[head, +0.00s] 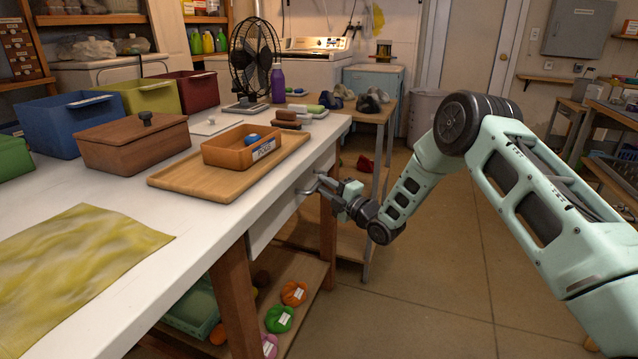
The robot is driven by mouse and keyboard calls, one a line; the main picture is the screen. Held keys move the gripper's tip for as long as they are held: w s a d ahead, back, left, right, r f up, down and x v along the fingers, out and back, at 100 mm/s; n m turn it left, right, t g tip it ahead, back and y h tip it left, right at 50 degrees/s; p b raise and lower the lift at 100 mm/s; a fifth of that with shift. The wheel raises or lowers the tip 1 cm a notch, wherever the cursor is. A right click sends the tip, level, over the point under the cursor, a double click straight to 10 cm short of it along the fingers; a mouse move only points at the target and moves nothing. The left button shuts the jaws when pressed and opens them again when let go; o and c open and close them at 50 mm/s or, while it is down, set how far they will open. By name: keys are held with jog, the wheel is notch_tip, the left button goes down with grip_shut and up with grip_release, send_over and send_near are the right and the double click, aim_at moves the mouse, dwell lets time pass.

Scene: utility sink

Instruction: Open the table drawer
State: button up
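The table (215,205) has a white top, wooden legs and a pale drawer front (268,226) under its right edge. The drawer looks shut or nearly so; I cannot tell if there is a small gap. A small metal handle (304,189) sticks out from the drawer front. My gripper (318,183) is at the handle, reaching in from the right with its fingertips at or around it. The fingers are small here and overlap the handle, so I cannot tell whether they are closed on it.
On the tabletop, a wooden tray (168,181) holds an orange bin (225,155). A wooden box (130,150), a fan (254,55) and a yellow cloth (80,250) are also there. A lower shelf (300,268) holds several yarn-like balls. Floor (430,270) right of the table is clear.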

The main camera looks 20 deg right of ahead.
jog(key=shift+x, duration=1.3)
grip_shut()
jog(key=shift+d+f, duration=0.1)
